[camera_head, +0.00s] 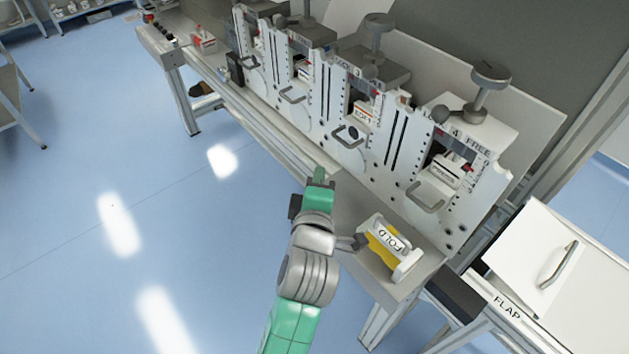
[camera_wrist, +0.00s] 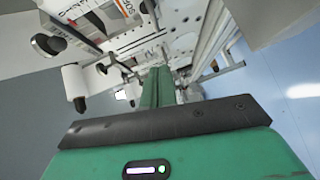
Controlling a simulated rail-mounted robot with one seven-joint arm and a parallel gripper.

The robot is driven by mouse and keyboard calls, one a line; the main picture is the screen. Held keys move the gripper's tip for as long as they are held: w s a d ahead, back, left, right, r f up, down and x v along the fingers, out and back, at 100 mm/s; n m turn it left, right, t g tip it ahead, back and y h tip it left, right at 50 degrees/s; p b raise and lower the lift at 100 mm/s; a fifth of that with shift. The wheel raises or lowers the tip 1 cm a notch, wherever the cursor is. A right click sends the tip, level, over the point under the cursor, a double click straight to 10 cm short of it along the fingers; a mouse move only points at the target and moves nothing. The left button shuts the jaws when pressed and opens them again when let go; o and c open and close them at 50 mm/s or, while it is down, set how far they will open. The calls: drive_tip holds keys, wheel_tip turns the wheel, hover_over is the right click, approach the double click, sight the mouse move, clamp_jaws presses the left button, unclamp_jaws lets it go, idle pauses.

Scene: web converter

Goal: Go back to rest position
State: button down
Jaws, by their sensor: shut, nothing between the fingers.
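My gripper (camera_head: 319,178) is green and shows in the middle of the head view, over the front edge of the machine's bench (camera_head: 362,200). Its fingers are shut together and hold nothing. They point away from the head camera, towards the row of white machine stations. In the wrist view the closed green fingers (camera_wrist: 156,88) reach forward beyond a dark bar, with the machine parts above and around them. No gap shows between the fingers.
White station plates with handles (camera_head: 428,196) line the bench behind. A white FLAP unit (camera_head: 540,262) stands at the right. The blue floor (camera_head: 120,170) at left is clear.

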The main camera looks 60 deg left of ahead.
drive_tip(key=shift+v, duration=1.1)
drive_tip(key=w+d+r+m+t+h, duration=0.1)
drive_tip(key=w+d+r+m+t, duration=0.45)
drive_tip(key=d+r, duration=0.45)
drive_tip(key=s+d+r+m+t+h, duration=0.3)
drive_tip(key=d+r+m+t+h, duration=0.75)
drive_tip(key=d+r+m, duration=1.2)
drive_tip(key=d+r+p, duration=0.2)
drive_tip(key=r+p, duration=1.5)
drive_tip(key=r, duration=0.1)
drive_tip(key=s+d+r+h+p, duration=0.1)
drive_tip(key=r+p, duration=1.6)
drive_tip(key=r, duration=0.2)
drive_tip(key=shift+d+r+n+g, duration=0.25)
drive_tip(key=shift+d+n+g, duration=0.05)
drive_tip(key=shift+d+n, duration=0.1)
